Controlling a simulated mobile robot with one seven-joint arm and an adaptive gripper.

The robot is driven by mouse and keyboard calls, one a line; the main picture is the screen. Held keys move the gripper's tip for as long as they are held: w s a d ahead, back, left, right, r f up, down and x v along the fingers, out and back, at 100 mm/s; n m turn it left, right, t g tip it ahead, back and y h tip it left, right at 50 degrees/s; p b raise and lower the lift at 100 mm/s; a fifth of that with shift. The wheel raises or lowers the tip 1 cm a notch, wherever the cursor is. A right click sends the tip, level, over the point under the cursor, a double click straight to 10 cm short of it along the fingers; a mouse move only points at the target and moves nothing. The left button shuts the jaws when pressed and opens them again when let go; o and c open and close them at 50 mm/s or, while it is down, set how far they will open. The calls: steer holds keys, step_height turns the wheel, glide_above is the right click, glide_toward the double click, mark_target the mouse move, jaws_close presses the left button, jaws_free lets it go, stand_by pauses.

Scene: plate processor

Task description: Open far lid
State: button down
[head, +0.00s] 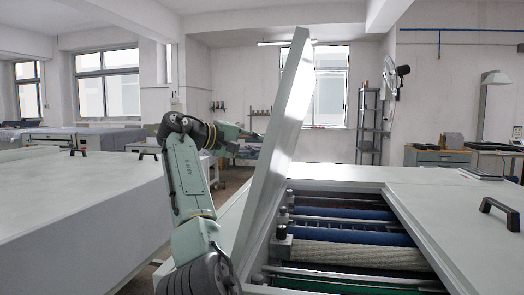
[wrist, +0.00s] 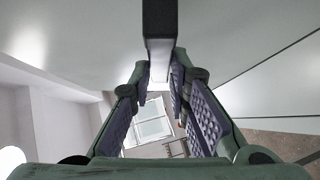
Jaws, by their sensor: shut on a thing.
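The far lid (head: 275,150) is a pale grey panel, raised steeply in the head view with its edge toward me. Under it the processor bay is exposed, with blue and cream rollers (head: 345,254). My gripper (head: 254,142) is at the left, outer face of the raised lid. In the wrist view a dark handle (wrist: 159,22) comes down from the top between the fingers of my gripper (wrist: 160,78), which is shut on it. The exact contact at the handle is hidden in the head view.
A closed grey lid with a black handle (head: 498,208) lies on the machine at the right. Another white machine (head: 90,215) with a black handle (head: 78,150) stands at the left. A narrow strip of floor separates the machines. A shelf (head: 370,125) stands behind.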

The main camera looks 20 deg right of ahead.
steer(key=shift+w+a, duration=0.1)
steer(key=shift+a, duration=0.1)
stand_by(0.4)
steer(key=c, duration=1.8)
jaws_free()
steer(key=shift+o, duration=1.4)
steer(key=v, duration=1.2)
steer(key=shift+f, duration=0.3)
